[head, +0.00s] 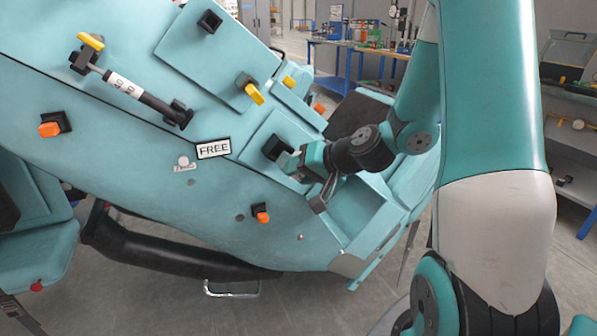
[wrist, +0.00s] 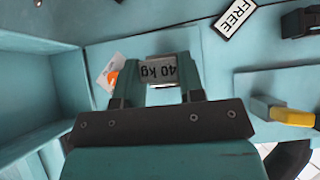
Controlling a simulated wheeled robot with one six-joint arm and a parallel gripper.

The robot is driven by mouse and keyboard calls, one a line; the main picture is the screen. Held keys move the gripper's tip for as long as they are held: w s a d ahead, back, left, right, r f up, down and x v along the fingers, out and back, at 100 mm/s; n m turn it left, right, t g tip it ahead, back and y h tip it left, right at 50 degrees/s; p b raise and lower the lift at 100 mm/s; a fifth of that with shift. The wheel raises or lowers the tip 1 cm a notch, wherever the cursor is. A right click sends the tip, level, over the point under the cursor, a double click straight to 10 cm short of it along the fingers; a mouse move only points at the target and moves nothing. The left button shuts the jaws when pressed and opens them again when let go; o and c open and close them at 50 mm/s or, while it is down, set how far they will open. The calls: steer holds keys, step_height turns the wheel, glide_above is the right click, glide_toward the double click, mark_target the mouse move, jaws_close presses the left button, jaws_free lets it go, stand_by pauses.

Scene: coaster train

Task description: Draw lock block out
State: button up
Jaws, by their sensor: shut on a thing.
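My gripper (wrist: 156,78) is shut on a small grey block (wrist: 158,72) marked "40 kg", which reads upside down in the wrist view. I take this to be the lock block. The fingers sit on either side of it, close to the teal panel of the coaster car. In the head view my gripper (head: 300,163) is at the lower right of the car's side, and the block is mostly hidden there. I cannot tell how far the block sits in or out of the panel. A white tag with an orange mark (wrist: 112,74) lies beside the left finger.
A "FREE" label (head: 213,148) is on the teal car body (head: 130,115). A black square fitting (head: 277,147) is close to my gripper. Yellow handles (head: 254,94) and orange knobs (head: 261,214) stick out nearby. An open teal recess (wrist: 28,92) lies left in the wrist view.

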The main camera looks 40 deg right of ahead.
steer(key=shift+s+f+b, duration=0.1)
steer(key=shift+b, duration=0.45)
steer(key=s+b, duration=0.2)
steer(key=b, duration=0.1)
steer(key=s+a+b, duration=0.1)
steer(key=b, duration=0.2)
steer(key=s+b, duration=0.2)
steer(key=b, duration=0.2)
steer(key=shift+s+a, duration=0.3)
steer(key=shift+a, duration=0.05)
